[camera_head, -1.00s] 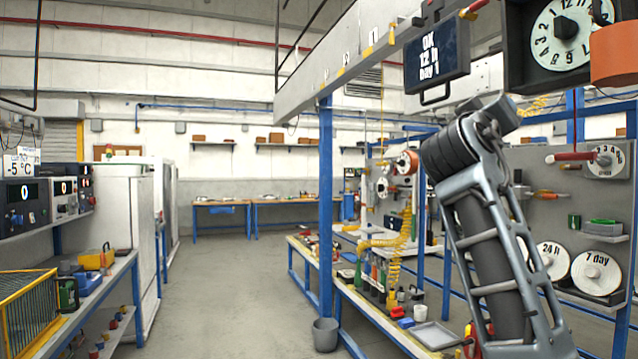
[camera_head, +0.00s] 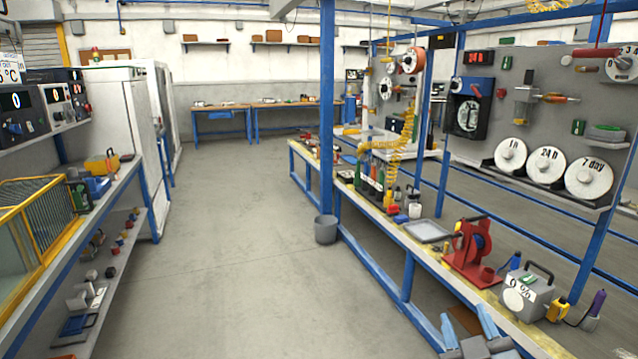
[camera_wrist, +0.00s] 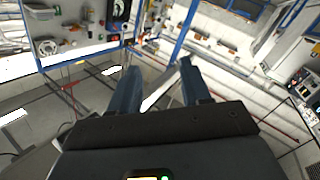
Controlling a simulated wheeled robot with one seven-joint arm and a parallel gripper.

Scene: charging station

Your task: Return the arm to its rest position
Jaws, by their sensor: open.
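My gripper (camera_head: 463,312) shows low in the head view, at the front edge of the right-hand bench (camera_head: 408,243). Its two blue fingers stand apart with nothing held between them. The rest of my arm is mostly out of the head view. In the wrist view my gripper (camera_wrist: 160,66) also has its fingers spread and empty, with the room seen tilted behind them.
The aisle (camera_head: 230,270) is clear; a yellow cage (camera_head: 40,225) is left.

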